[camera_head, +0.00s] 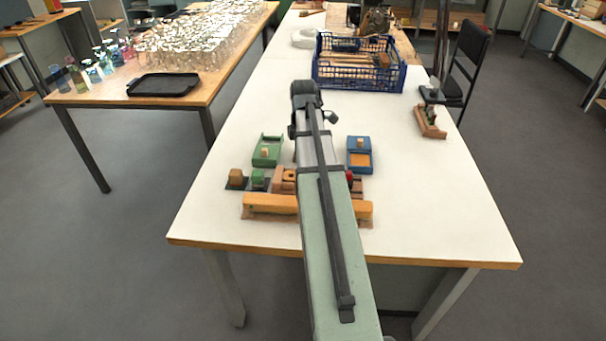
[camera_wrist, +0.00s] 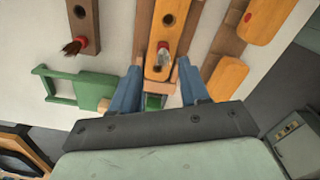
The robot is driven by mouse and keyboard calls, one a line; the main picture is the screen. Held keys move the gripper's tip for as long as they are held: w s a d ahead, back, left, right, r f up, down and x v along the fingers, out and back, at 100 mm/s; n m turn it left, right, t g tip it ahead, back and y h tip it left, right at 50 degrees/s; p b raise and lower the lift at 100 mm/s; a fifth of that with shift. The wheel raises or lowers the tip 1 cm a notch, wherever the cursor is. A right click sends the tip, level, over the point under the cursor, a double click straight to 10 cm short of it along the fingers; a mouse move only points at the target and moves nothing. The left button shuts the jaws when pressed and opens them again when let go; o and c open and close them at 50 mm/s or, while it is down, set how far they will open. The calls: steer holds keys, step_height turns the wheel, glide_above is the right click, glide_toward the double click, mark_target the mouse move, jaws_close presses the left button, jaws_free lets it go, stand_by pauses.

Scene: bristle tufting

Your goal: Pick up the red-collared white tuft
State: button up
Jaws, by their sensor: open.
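In the wrist view, the white tuft (camera_wrist: 163,60) with a reddish collar at its upper end is at an orange block with holes (camera_wrist: 169,20). My gripper (camera_wrist: 160,78) is open, with its blue fingers apart on the left and right of the block's near end. The tuft shows between and slightly beyond the fingertips; I cannot tell whether either finger touches it. In the head view my arm covers the middle of the work area, and the tuft and gripper fingers are hidden there.
A dark red tuft (camera_wrist: 75,47) is at a brown holed block (camera_wrist: 88,12) on the left. A green tray (camera_head: 268,151), a blue tray (camera_head: 360,142) and a long orange bar (camera_head: 270,204) lie around my arm. A blue crate (camera_head: 340,78) stands farther back. The table's right side is mostly clear.

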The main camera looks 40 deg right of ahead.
steer(key=shift+s+a+f, duration=0.1)
steer(key=shift+f, duration=1.2)
steer(key=shift+s+a+f, duration=0.1)
steer(key=shift+f, duration=1.2)
steer(key=shift+c, duration=0.4)
jaws_close()
